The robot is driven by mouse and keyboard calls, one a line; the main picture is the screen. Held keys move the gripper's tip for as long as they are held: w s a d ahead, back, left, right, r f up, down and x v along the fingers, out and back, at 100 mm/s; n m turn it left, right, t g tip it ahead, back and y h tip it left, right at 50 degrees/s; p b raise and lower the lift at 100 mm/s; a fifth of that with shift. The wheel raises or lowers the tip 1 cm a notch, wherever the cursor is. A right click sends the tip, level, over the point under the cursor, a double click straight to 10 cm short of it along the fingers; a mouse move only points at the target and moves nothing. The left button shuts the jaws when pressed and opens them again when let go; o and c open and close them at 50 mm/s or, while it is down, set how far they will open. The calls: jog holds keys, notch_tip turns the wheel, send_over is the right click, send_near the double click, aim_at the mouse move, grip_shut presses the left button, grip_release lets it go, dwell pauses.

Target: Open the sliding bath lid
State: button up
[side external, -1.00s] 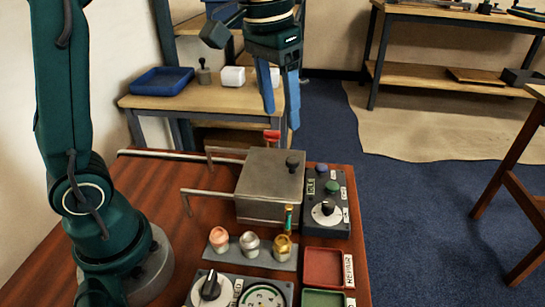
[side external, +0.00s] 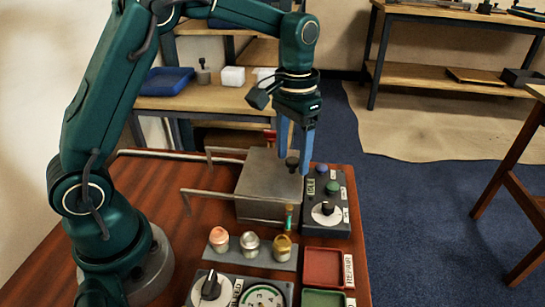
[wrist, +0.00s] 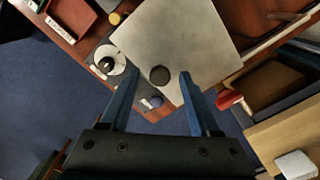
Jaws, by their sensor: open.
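The grey metal bath lid (side external: 262,172) covers the box on the wooden bench and looks closed. Its dark round knob (side external: 292,162) stands near the lid's right edge. In the wrist view the lid (wrist: 180,50) fills the upper middle and the knob (wrist: 159,75) lies ahead of the fingertips. My gripper (side external: 293,160) is open with blue fingers pointing down, at the knob in the side view. In the wrist view my gripper (wrist: 158,80) has one finger on each side of the knob, with space between. I cannot tell whether the fingertips reach down to the knob's height.
Two metal rails (side external: 215,194) extend left from the box. A control panel (side external: 327,200) with buttons and a dial stands close on the right. Several small cups (side external: 250,245) and a red tray (side external: 322,266) lie in front. A red handle (side external: 270,137) is behind the box.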

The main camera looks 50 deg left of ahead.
grip_shut()
dwell(1.4)
